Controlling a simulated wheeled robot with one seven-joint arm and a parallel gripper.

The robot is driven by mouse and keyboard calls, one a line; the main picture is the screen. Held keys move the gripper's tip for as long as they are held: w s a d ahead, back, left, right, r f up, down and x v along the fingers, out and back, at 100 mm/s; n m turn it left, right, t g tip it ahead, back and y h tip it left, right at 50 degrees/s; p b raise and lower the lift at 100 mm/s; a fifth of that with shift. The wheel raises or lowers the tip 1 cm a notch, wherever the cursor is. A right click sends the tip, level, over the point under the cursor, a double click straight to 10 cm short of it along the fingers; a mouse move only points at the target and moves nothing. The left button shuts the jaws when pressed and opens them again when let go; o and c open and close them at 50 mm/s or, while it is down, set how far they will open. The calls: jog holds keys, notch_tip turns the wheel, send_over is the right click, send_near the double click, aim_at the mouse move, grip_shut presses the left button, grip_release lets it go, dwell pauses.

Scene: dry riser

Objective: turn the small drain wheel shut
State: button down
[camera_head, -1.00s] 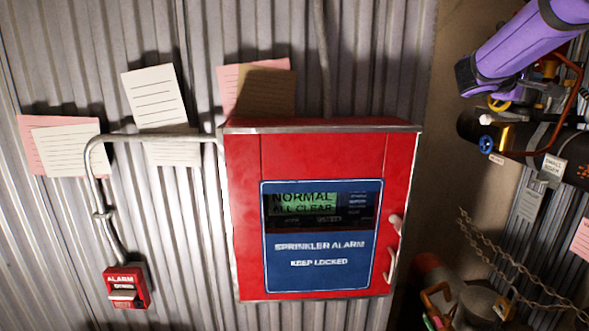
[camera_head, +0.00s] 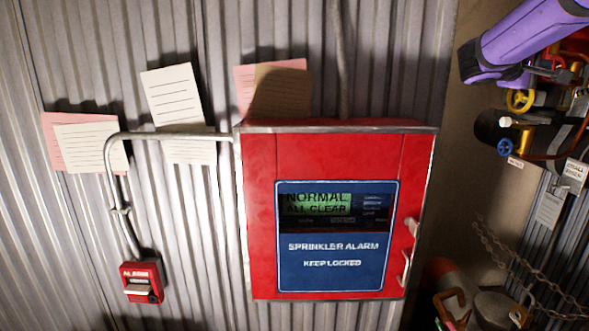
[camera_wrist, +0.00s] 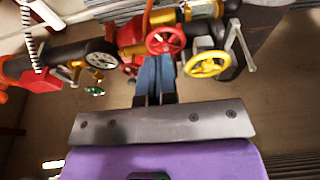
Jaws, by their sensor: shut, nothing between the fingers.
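In the wrist view, my gripper (camera_wrist: 155,62) points up into the pipework with its two blue-grey fingers shut together and nothing between them. A red spoked wheel (camera_wrist: 165,40) is close beside the fingertips, and a yellow wheel (camera_wrist: 206,63) is to their right. A small green piece (camera_wrist: 95,91) hangs at the left. In the head view, a small blue wheel (camera_head: 505,147) sits on the dark pipe end, below a yellow wheel (camera_head: 520,99). I cannot tell which wheel is the drain wheel, or whether the fingers touch any wheel. The fingers do not show in the head view.
A red sprinkler alarm cabinet (camera_head: 260,220) stands out from the corrugated wall, left of the pipework. A red alarm box (camera_head: 141,282) is at lower left. A chain (camera_head: 515,262) hangs at right. A white-faced round part (camera_wrist: 101,54) is left of my fingers.

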aim_at(565, 68)
jog(key=d, duration=0.6)
jog(key=shift+s+d, duration=0.2)
jog(key=shift+d, duration=0.1)
jog(key=shift+s+d+r, duration=0.1)
dwell(0.4)
jog(key=shift+f, duration=0.45)
dwell(0.3)
jog(key=shift+s+d+f, duration=0.1)
jog(key=shift+s, duration=0.25)
jog(key=a, duration=0.6)
jog(key=shift+w, duration=0.3)
jog(key=shift+a, duration=0.15)
